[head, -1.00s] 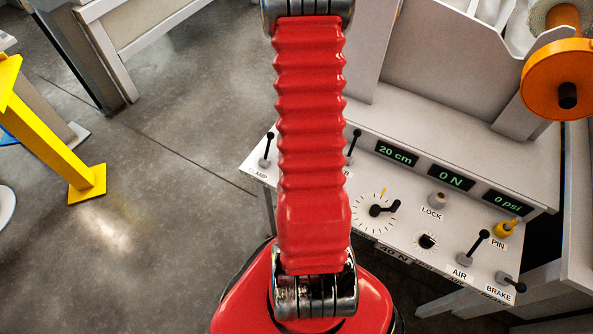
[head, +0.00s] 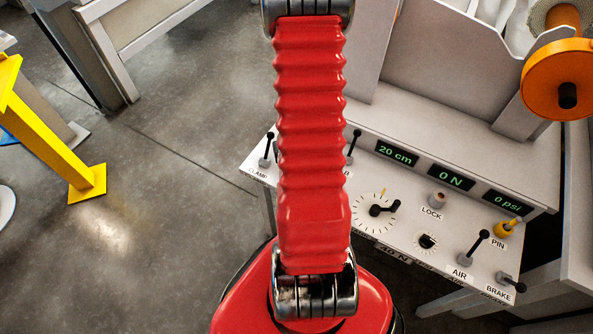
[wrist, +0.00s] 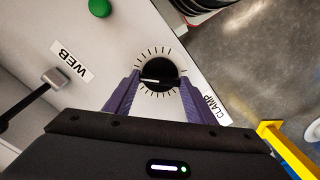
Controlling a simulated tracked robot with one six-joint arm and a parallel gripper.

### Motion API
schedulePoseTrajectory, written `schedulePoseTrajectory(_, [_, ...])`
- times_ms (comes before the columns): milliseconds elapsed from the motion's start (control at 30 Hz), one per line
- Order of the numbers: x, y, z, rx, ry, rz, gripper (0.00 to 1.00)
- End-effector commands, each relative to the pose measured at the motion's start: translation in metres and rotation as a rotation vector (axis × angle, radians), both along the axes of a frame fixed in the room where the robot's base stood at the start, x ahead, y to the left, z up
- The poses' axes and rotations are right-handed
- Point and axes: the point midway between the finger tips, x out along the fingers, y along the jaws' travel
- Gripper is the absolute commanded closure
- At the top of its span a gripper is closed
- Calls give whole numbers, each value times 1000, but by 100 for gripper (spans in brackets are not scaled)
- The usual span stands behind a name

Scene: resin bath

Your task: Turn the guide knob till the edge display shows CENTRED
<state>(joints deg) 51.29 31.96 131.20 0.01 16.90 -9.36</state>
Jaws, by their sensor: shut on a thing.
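In the wrist view a round black knob (wrist: 159,75) with a pale pointer line sits on a white panel (wrist: 112,30), inside a ring of dark tick marks. The pointer lies nearly level in the picture. My gripper (wrist: 159,82) has its two purple fingers on either side of the knob, shut on it. No label for this knob is readable. In the head view my red arm hides the gripper and this knob. No display reading CENTRED is in view; the three displays seen read 20 cm (head: 397,153), 0 N (head: 451,178) and 0 psi (head: 508,203).
Near the knob are a grey-headed WEB lever (wrist: 53,77), a green button (wrist: 100,8) and a CLAMP label (wrist: 217,107). The console also holds a dial with a black crank (head: 384,209), a LOCK knob (head: 437,199), a yellow PIN (head: 506,228), and AIR (head: 472,249) and BRAKE (head: 510,281) levers.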

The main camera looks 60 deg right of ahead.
Motion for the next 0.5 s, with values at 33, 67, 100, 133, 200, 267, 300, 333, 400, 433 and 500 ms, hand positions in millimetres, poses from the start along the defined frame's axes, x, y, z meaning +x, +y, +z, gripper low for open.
schedulePoseTrajectory(33, [1, -2, 1, -4, -3, -44, 72])
schedulePoseTrajectory(67, [1, -2, 1, -4, -3, -73, 72])
schedulePoseTrajectory(100, [1, -2, 1, -4, -3, -111, 72])
schedulePoseTrajectory(133, [1, -2, 1, -4, -3, -139, 72])
schedulePoseTrajectory(200, [1, -2, 1, -4, -3, -206, 72])
schedulePoseTrajectory(267, [1, -2, 1, -4, -3, -262, 72])
schedulePoseTrajectory(300, [1, -2, 1, -4, -4, -301, 72])
schedulePoseTrajectory(333, [1, -2, 1, -4, -3, -329, 72])
schedulePoseTrajectory(400, [1, -2, 1, -4, -3, -394, 72])
schedulePoseTrajectory(433, [1, -2, 1, -4, -4, -421, 72])
schedulePoseTrajectory(500, [1, -2, 1, -4, -4, -481, 72])
